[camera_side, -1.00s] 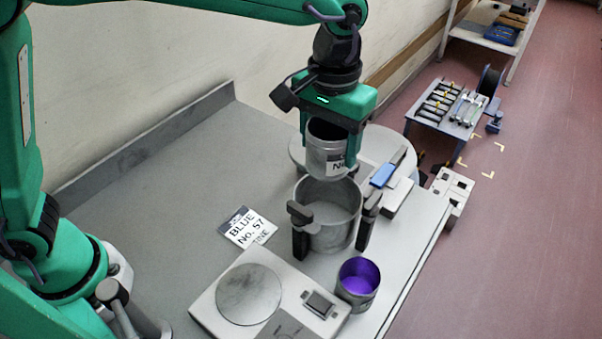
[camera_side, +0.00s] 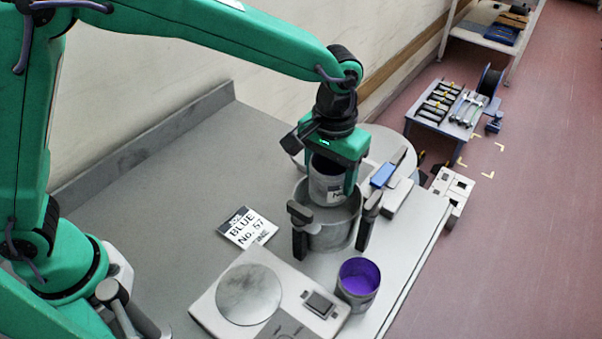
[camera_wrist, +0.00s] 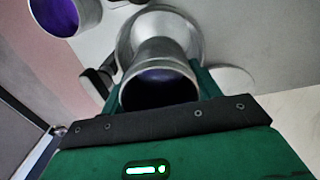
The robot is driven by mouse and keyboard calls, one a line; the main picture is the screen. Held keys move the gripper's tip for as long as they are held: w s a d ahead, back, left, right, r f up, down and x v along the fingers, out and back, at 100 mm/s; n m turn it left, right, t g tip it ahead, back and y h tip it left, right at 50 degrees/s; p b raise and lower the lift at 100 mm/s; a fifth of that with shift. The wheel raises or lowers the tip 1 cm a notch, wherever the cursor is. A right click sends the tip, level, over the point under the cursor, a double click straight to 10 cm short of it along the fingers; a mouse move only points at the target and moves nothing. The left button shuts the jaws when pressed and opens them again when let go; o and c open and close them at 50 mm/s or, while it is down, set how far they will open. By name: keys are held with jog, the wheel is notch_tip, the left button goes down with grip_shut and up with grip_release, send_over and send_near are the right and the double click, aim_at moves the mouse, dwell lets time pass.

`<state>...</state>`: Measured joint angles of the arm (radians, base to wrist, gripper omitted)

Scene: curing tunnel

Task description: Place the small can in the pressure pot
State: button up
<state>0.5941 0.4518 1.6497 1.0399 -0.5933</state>
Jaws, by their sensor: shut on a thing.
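The small can (camera_side: 326,187) is a grey metal can with a white label, held upright in my gripper (camera_side: 338,172). In the wrist view the can (camera_wrist: 160,68) shows a dark purple inside between the fingers. The pressure pot (camera_side: 330,238) is a wide grey metal pot with black clamps on its sides. The can is over the pot's mouth, and its lower part looks to be at or inside the rim; the exact depth is hard to tell. In the wrist view the pot's rim (camera_wrist: 193,30) shows behind the can.
A second can (camera_side: 358,284) with purple inside stands in front of the pot, next to a scale (camera_side: 248,294). A "BLUE No. 57" card (camera_side: 247,228) lies to the left. A blue-and-white tool (camera_side: 383,175) lies behind right. The table's left half is clear.

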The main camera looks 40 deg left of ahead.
aim_at(328, 195)
jog(key=shift+f, duration=3.1)
jog(key=shift+f, duration=1.85)
jog(key=shift+f, duration=0.2)
jog(key=o, duration=0.8)
jog(key=shift+r, duration=0.1)
notch_tip(328, 195, up, 12)
jog(key=shift+r, duration=0.1)
